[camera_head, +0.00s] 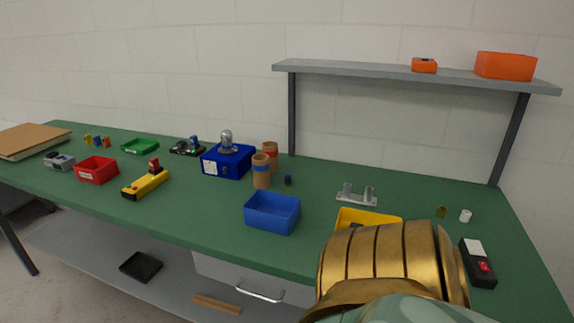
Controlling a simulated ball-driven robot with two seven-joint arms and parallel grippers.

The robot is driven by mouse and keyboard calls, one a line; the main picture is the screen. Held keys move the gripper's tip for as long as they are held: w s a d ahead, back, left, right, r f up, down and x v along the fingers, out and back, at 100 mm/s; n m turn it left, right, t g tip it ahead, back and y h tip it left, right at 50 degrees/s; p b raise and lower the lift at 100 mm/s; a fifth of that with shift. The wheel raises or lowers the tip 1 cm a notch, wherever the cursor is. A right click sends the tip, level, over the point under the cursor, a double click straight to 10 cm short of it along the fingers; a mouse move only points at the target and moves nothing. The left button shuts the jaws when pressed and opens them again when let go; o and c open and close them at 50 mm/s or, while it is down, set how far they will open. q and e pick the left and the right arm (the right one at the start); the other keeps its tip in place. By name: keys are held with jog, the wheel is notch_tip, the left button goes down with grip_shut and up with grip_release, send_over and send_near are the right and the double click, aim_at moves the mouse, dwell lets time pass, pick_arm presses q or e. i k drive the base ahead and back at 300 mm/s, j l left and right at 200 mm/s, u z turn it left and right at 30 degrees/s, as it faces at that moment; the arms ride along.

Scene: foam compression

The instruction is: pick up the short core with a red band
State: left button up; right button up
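Two brown cardboard-like cores stand upright near the middle of the green table in the head view. The front core (261,178) has a blue band. The rear core (271,147) is partly hidden behind it, and I cannot tell the colour of its band. No red band shows clearly on either core. A gold and teal part of my own arm fills the bottom right of the view. Neither gripper's fingertips are in view.
A blue box with a metal dome (227,162) stands left of the cores. An open blue bin (272,212) is in front; a yellow bin (368,218) is partly behind my arm. A red bin (97,170) is at left. A grey shelf (380,70) overhangs the right.

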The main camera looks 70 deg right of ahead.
aim_at(271, 148)
jog(key=k+l+z, duration=0.1)
jog(key=z, duration=2.75)
jog(key=k+j+z, duration=0.35)
jog(key=j, duration=0.2)
jog(key=k+j+z, duration=0.4)
jog(key=i+j, duration=0.1)
